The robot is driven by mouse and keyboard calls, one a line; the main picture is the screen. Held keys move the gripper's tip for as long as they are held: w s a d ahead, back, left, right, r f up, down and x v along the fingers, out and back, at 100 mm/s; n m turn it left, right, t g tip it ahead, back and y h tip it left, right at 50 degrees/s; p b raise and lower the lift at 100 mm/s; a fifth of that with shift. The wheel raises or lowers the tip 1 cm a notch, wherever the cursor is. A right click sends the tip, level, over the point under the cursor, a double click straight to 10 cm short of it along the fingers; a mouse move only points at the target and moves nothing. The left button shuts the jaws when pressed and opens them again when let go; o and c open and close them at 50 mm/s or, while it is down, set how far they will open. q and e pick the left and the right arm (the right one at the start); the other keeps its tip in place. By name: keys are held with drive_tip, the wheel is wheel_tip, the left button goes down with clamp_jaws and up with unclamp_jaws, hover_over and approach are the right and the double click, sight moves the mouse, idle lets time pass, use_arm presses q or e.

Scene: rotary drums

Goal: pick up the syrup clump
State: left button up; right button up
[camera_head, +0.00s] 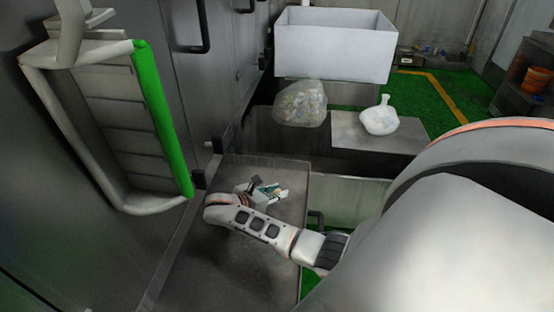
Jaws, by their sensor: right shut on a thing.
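My right arm reaches in from the right, over a grey metal tray (190,245). My right gripper (268,188) is at the upper part of this tray and is small in the view. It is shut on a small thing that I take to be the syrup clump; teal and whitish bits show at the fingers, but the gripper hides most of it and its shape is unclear. I cannot tell whether it touches the tray. My left gripper is not in view.
A clear bag of mixed scraps (300,103) and a tied white bag (380,118) lie beyond the tray, below a large white bin (335,48). A grey machine wall with a green-edged frame (160,115) stands at left. Green floor (440,95) shows at back right.

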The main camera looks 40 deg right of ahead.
sight(277, 190)
wheel_tip(277, 190, up, 11)
drive_tip(key=shift+f, duration=0.15)
